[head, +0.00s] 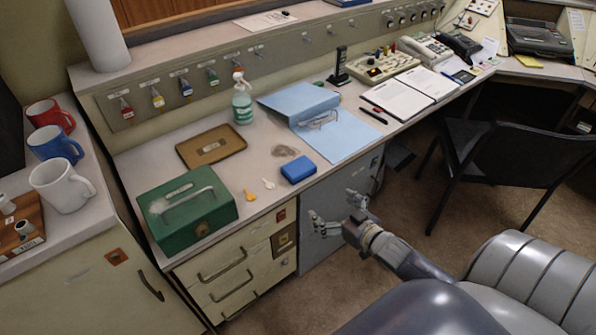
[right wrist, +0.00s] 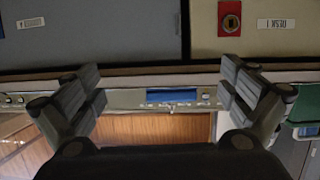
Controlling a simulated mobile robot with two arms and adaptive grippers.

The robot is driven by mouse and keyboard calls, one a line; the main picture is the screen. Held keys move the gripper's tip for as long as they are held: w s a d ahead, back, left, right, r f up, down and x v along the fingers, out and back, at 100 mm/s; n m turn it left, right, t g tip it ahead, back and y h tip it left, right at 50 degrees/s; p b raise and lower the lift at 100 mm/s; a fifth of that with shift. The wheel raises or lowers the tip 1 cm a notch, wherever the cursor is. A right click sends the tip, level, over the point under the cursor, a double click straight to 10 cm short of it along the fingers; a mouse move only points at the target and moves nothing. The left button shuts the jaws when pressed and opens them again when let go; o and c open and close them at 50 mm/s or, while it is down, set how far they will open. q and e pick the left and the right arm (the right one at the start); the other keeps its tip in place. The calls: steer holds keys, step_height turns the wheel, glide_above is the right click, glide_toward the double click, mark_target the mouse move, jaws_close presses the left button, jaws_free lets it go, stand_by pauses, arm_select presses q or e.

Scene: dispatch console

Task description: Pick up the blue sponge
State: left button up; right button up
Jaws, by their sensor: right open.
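The blue sponge (head: 298,169) lies on the console desk, near the front edge, in the head view. My right gripper (head: 338,208) is open and empty. It is in front of the desk, beside the grey cabinet front, lower in the picture and to the right of the sponge. In the right wrist view, the two fingers stand wide apart with nothing between them (right wrist: 165,92). My left gripper is not in view.
Drawers (head: 240,277) are below. A black chair (head: 520,155) stands right. Mugs (head: 62,186) stand on the left counter.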

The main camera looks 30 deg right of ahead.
steer(key=t+y, duration=0.1)
steer(key=t, duration=0.1)
glide_toward(304, 170)
steer(key=w, duration=0.5)
steer(key=shift+a+f, duration=0.25)
steer(key=shift+a, duration=0.1)
steer(key=shift+w+n+g, duration=0.3)
steer(key=shift+w, duration=0.3)
steer(key=w, duration=0.4)
steer(key=shift+w+a+f, duration=0.1)
steer(key=shift+w+f, duration=0.1)
steer(key=shift+f, duration=0.1)
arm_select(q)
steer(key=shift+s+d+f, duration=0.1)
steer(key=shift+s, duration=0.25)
arm_select(e)
steer(key=shift+c, duration=0.5)
steer(key=c, duration=0.9)
